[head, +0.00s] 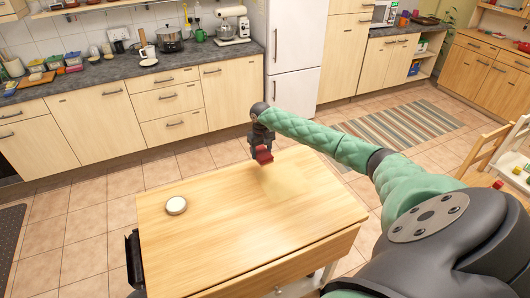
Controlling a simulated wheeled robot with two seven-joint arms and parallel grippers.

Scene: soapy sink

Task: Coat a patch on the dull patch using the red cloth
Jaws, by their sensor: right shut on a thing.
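The red cloth (264,155) is held in my right gripper (262,148), which is shut on it over the far part of the wooden table (200,240). A paler, dull patch (283,184) shows on the tabletop just below and to the right of the cloth. I cannot tell whether the cloth touches the surface. A small round container with a pale top (176,205) stands on the table to the left. My left gripper is not in view.
The tabletop around the patch and the round container is otherwise clear. Kitchen cabinets (95,125) and a white fridge (292,50) stand beyond the table. A striped rug (400,123) lies on the tiled floor, and a wooden chair (505,150) is at the right.

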